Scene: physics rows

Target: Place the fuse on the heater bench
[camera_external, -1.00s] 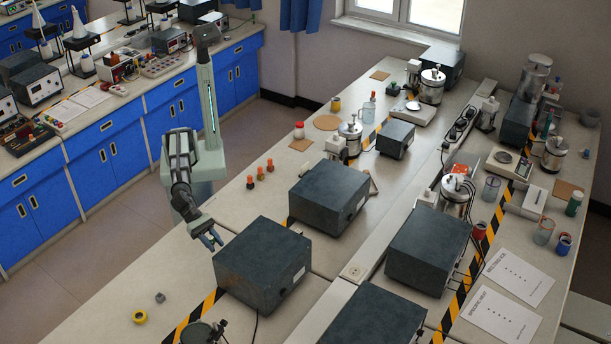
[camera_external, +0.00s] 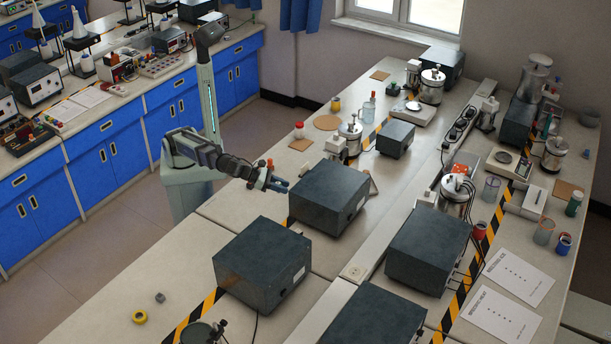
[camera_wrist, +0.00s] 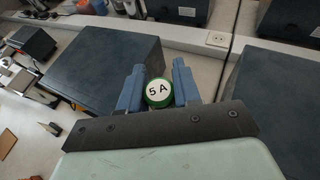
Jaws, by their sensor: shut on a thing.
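A green round fuse with a white face marked "5 A" (camera_wrist: 158,94) sits between the two blue fingers of my gripper (camera_wrist: 157,73) in the wrist view. My gripper is shut on it. In the external view my gripper (camera_external: 281,184) is above the near bench, just left of a dark grey box (camera_external: 330,194). I cannot make out the fuse there. Long benches with heating gear show, such as a metal can (camera_external: 456,190) on the right bench (camera_external: 500,255), but I cannot tell which one is the heater bench.
Another dark box (camera_external: 262,262) stands nearer the camera. An orange-topped piece (camera_external: 270,166) stands just behind my gripper. A yellow ring (camera_external: 139,317) and a small grey piece (camera_external: 160,297) lie at the front left. The bench top (camera_external: 228,208) left of the boxes is largely clear.

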